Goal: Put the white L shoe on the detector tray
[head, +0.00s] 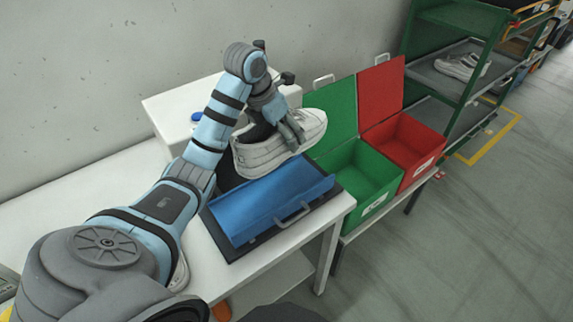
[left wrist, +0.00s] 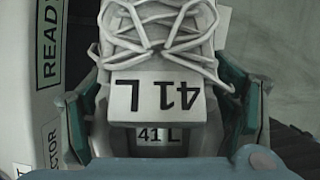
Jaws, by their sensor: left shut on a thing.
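My left gripper (head: 285,133) is shut on the white L shoe (head: 262,158), which has a toe pointing right in the head view. The shoe is over the back edge of the blue detector tray (head: 262,208); I cannot tell whether it touches it. In the left wrist view, the white shoe (left wrist: 160,45) shows its laces and a tongue label reading 41 L, upside down, between the two fingers of the left gripper (left wrist: 163,115). The tray's visible surface is bare. My right gripper is not in view.
A white detector box (head: 175,105) stands behind the tray. An open green bin (head: 352,172) and an open red bin (head: 405,145) are to the right. A green rack (head: 440,85) holds white shoes (head: 463,66). Another light shoe (head: 180,274) is partly hidden behind my arm.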

